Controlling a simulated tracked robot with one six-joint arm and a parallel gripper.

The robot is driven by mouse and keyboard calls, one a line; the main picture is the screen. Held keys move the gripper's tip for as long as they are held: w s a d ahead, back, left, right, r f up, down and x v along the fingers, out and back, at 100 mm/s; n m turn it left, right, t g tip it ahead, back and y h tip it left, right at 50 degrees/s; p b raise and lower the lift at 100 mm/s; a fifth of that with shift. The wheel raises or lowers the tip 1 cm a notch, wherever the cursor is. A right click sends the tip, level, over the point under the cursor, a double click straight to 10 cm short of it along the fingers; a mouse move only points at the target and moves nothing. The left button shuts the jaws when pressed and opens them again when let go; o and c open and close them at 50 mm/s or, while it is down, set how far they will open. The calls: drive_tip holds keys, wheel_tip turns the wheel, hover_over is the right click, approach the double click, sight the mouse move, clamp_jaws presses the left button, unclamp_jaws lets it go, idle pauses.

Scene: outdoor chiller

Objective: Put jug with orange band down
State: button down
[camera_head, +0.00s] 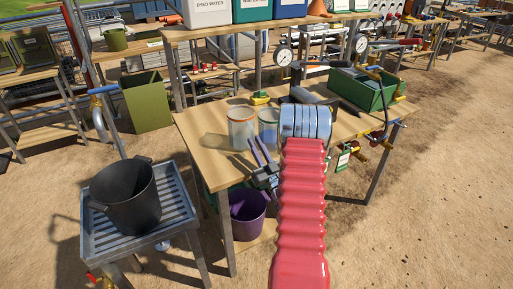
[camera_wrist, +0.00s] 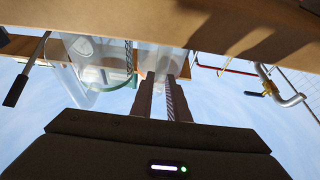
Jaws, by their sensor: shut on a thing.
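The jug with orange band (camera_head: 241,130) is a clear jug with an orange ring near its top. It is upright at the left part of the wooden table (camera_head: 205,140) in the head view. My gripper (camera_head: 257,147) reaches up to it from the front, shut on it. In the wrist view my gripper (camera_wrist: 162,80) has both fingers against clear jug material, with the table overhead in the picture. The jug's base and its exact contact with the table are hard to tell.
A second clear jug with a blue rim (camera_head: 268,123) stands close on the right. A green box (camera_head: 367,91) is at the table's right end. A black bucket (camera_head: 126,195) stands on a metal rack at left. A purple bucket (camera_head: 247,214) is below the table.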

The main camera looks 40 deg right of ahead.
drive_tip(key=shift+f, duration=0.6)
drive_tip(key=c, duration=1.7)
unclamp_jaws()
